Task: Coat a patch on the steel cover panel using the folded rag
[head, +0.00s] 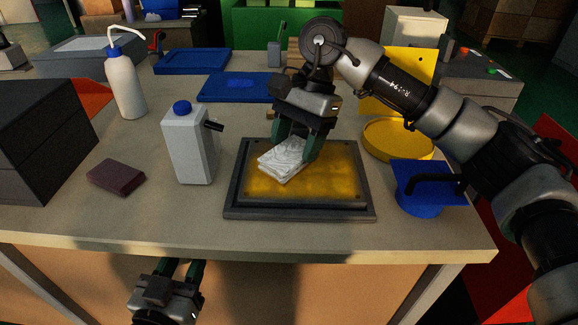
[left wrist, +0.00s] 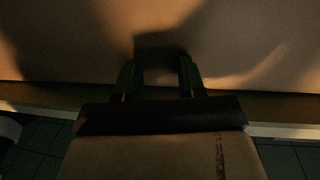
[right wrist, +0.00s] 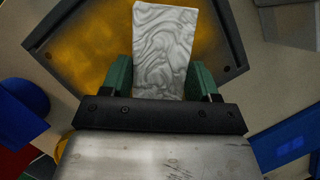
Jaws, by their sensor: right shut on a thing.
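The steel cover panel (head: 330,178) lies flat in a dark frame on the bench. Its top shows a yellow-amber coating, patchy toward the edges. The folded rag (head: 279,163), white with grey wavy marks, is over the panel's left-centre part. My right gripper (head: 298,148) is shut on the rag from above. In the right wrist view the rag (right wrist: 165,50) sticks out between the two green fingers. The rag appears to touch the panel, but its underside is hidden. My left gripper (head: 182,270) is open and empty, below the bench's front edge.
A grey jug (head: 190,148) with a blue cap stands left of the panel. A white squeeze bottle (head: 123,85) and a dark maroon block (head: 116,177) are further left. A blue container (head: 420,200) and a yellow round dish (head: 398,140) stand right. Blue trays (head: 236,88) lie behind.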

